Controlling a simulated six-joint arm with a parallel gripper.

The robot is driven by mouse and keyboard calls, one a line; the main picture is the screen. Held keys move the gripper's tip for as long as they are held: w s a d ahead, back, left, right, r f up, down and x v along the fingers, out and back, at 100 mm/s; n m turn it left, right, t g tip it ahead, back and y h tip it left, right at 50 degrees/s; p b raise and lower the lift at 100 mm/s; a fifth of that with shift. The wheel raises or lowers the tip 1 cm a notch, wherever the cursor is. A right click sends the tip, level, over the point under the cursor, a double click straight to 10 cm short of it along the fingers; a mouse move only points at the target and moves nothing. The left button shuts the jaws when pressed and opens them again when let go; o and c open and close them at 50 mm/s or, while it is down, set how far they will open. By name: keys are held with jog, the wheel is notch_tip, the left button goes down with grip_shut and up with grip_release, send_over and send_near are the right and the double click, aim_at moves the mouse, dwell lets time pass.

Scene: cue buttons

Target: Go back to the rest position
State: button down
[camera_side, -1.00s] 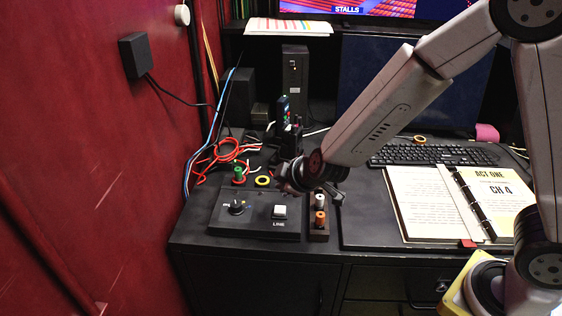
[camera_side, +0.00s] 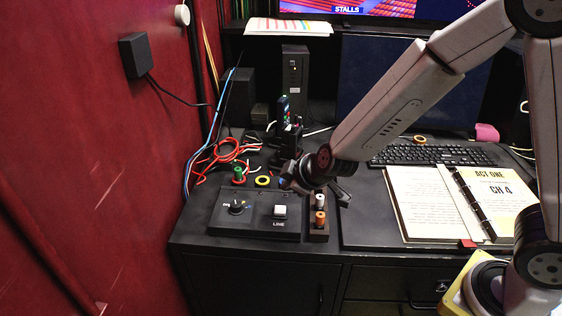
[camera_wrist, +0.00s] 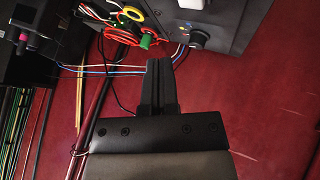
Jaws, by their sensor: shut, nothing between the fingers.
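My gripper (camera_wrist: 159,66) is shut and empty, with its dark fingers together in the wrist view. In the side view my gripper (camera_side: 286,182) hangs above the back right of the black cue box, apart from the desk as far as I can tell. The cue box (camera_side: 255,222) lies on the desk and has a dark knob (camera_side: 237,207) and a white LINE button (camera_side: 280,211). In the wrist view the cue box (camera_wrist: 235,28) and knob (camera_wrist: 197,38) are at the top right.
A small block (camera_side: 319,235) with white and orange pegs stands right of the cue box. A green spool (camera_side: 239,175), yellow ring (camera_side: 263,181) and red cables (camera_side: 222,156) lie behind it. An open binder (camera_side: 478,195) and keyboard (camera_side: 430,154) are at the right. A red wall (camera_side: 100,190) bounds the left.

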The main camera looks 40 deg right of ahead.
jog(key=s+d+m, duration=0.1)
jog(key=s, duration=0.1)
jog(key=s+d+m+g, duration=0.1)
jog(key=s, duration=0.1)
jog(key=s+d+m+g+y, duration=0.1)
jog(key=s, duration=0.1)
jog(key=shift+s+d+f, duration=0.1)
jog(key=shift+s+d, duration=0.05)
jog(key=shift+d, duration=0.05)
jog(key=s+d+m+g+h, duration=0.1)
jog(key=s+d+m+g, duration=0.3)
jog(key=s, duration=0.5)
jog(key=shift+s+d+f+m, duration=0.15)
jog(key=shift+d+f+m, duration=0.15)
jog(key=shift+d, duration=0.35)
